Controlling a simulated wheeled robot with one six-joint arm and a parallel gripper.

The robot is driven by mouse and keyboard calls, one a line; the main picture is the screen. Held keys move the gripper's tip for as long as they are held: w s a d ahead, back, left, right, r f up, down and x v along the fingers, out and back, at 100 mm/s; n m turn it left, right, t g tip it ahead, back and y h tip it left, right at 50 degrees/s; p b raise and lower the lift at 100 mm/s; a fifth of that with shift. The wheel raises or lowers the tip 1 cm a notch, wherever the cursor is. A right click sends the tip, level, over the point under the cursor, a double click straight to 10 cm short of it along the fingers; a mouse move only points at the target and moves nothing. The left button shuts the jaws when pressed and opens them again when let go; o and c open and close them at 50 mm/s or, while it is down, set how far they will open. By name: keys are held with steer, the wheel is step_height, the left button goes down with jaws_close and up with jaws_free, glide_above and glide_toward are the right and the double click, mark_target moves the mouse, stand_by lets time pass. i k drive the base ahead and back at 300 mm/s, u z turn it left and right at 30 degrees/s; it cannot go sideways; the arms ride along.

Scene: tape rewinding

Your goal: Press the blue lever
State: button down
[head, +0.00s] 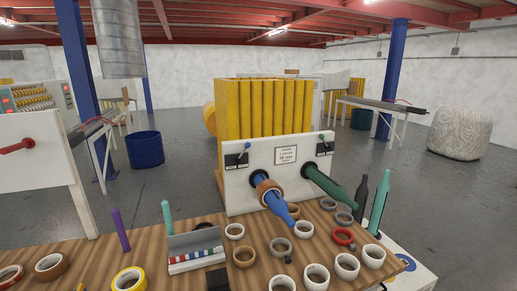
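The blue lever (246,148) is a small lever with a blue knob on a dark plate at the upper left of the white panel (240,190), in the middle of the head view. Its knob points up and to the right. Below it, a blue spindle (275,200) sticks out of the panel with a brown tape roll (268,191) around it. A second small lever (327,137) sits at the panel's upper right, above a green spindle (328,184). My gripper is not in view.
A wooden table (75,252) stands in front of the panel, with several loose tape rolls on it. A purple peg (121,230) and a teal peg (166,213) stand upright at left. Dark and teal bottle-like pegs stand at right. Yellow corrugated sheeting (262,108) is behind the panel.

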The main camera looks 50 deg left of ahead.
mark_target(237, 160)
steer(key=u, duration=0.85)
steer(key=i, duration=1)
steer(key=u, duration=1.55)
steer(key=i, duration=0.45)
steer(key=u, duration=0.3)
